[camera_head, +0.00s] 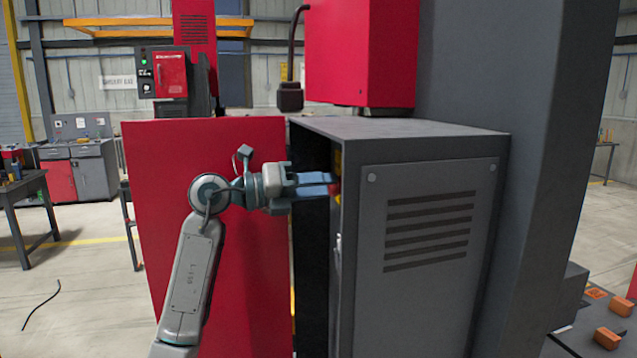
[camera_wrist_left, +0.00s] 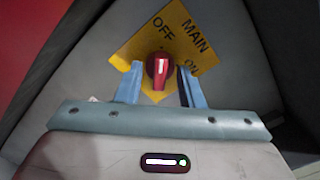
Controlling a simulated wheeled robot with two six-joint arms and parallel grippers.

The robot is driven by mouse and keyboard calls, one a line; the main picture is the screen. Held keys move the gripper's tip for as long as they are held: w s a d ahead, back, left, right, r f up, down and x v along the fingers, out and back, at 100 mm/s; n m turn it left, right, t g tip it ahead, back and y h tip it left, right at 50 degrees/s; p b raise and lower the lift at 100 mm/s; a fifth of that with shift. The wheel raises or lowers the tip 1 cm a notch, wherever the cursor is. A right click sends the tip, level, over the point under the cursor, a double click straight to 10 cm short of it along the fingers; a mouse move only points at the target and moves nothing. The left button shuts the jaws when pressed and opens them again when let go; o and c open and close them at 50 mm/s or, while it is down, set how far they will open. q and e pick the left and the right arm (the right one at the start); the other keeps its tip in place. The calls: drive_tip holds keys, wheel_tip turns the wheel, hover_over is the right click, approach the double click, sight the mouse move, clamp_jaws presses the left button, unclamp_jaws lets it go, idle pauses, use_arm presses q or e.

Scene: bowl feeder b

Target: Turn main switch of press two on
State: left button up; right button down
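The main switch is a red rotary knob (camera_wrist_left: 158,70) with a white line, on a yellow plate (camera_wrist_left: 190,32) marked MAIN, OFF and ON. The white line runs nearly upright in the left wrist view, and the plate appears tilted. In the head view only a sliver of the yellow plate (camera_head: 338,158) shows inside the open grey cabinet (camera_head: 430,137). My left gripper (camera_head: 328,186) reaches into the cabinet opening. In the wrist view its two blue fingers (camera_wrist_left: 160,88) stand apart on either side of the knob, with small gaps visible. My right gripper is out of view.
A large red panel (camera_head: 160,250) stands left of the opening, behind my left arm. The cabinet's vented side (camera_head: 430,300) is close on the right, beside a thick grey column (camera_head: 540,150). A control box (camera_head: 162,75) and workbench (camera_head: 75,150) stand farther back.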

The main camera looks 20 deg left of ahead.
use_arm(q)
clamp_jaws()
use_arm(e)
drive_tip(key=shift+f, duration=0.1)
